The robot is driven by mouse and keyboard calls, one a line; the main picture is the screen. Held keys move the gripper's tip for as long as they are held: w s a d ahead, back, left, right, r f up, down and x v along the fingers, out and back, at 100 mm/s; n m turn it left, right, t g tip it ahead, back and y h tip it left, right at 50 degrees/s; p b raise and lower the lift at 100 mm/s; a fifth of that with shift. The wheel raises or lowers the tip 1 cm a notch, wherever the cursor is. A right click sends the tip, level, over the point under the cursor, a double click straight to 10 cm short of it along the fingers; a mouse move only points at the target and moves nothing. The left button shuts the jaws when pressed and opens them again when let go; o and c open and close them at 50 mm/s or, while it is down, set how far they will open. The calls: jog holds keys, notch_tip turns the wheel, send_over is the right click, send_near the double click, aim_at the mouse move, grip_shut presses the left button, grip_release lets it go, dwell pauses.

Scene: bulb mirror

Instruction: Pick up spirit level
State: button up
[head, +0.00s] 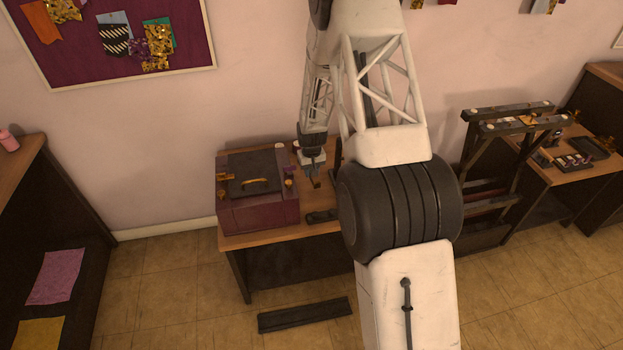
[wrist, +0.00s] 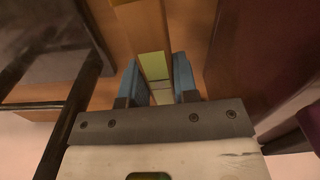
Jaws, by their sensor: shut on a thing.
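The spirit level is a long yellow-brown bar (wrist: 143,30) with a pale greenish patch, running up the middle of the wrist view. My gripper (wrist: 160,84) has one blue finger on each side of it and is shut on it. In the head view my gripper (head: 312,176) points down above the wooden table, just right of the purple box. A small brownish end shows at its tip there; most of the level is hidden behind my arm. I cannot tell whether the level touches the table.
The purple box (head: 257,211) with a dark lid and gold handle stands close left of my gripper. A dark object (head: 322,215) lies at the table's front. A dark wooden rack (head: 490,150) and another desk (head: 585,172) stand at right.

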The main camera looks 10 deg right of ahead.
notch_tip(320, 180, up, 9)
jog(key=shift+r, duration=0.2)
dwell(0.3)
jog(key=shift+r, duration=0.15)
dwell(0.6)
jog(key=shift+r, duration=2.35)
